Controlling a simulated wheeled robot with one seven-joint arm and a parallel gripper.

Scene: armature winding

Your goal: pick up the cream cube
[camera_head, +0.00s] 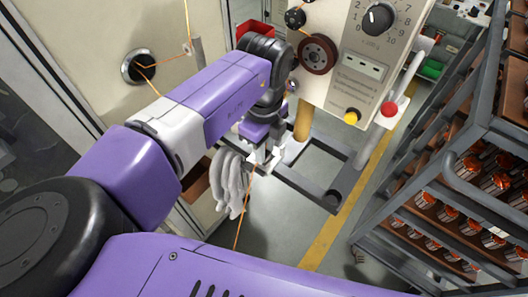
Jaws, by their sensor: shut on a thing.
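My gripper (261,162) points down in the middle of the view, at the end of my purple and white arm. Its pale jaws are shut on a small, light thing that seems to be the cream cube. The jaws and the arm hide most of it, so its faces and edges cannot be made out. No other cream cube shows in view.
Grey gloves (230,182) hang just left of my gripper. A cream control panel (352,60) with a dial and buttons stands behind it. A dark frame (318,190) is to the right. Racks of copper-wound armatures (480,190) fill the far right. An orange wire runs close by.

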